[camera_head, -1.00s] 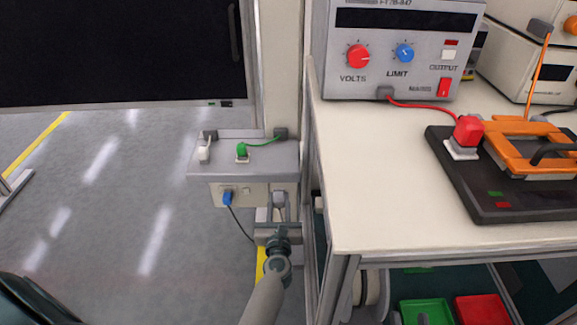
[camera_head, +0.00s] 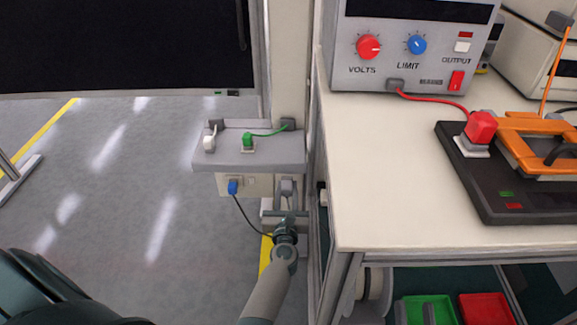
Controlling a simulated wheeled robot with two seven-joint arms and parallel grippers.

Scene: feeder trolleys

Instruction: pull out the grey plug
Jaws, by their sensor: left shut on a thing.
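A grey plug (camera_head: 287,187) is at the right end of the front face of the grey socket box (camera_head: 205,160). My left gripper (camera_head: 287,193) reaches up from below and is shut on the grey plug, with a finger at each side. The gripper hides part of the plug and of the panel behind it. I cannot tell whether the plug is fully seated. My right gripper is not in view.
A blue plug (camera_head: 233,187) with a dark cable sits left on the front face. A white plug (camera_head: 209,142) and a green plug (camera_head: 247,140) are on top. The bench (camera_head: 370,180) stands close at the right; the floor (camera_head: 110,210) at left is open.

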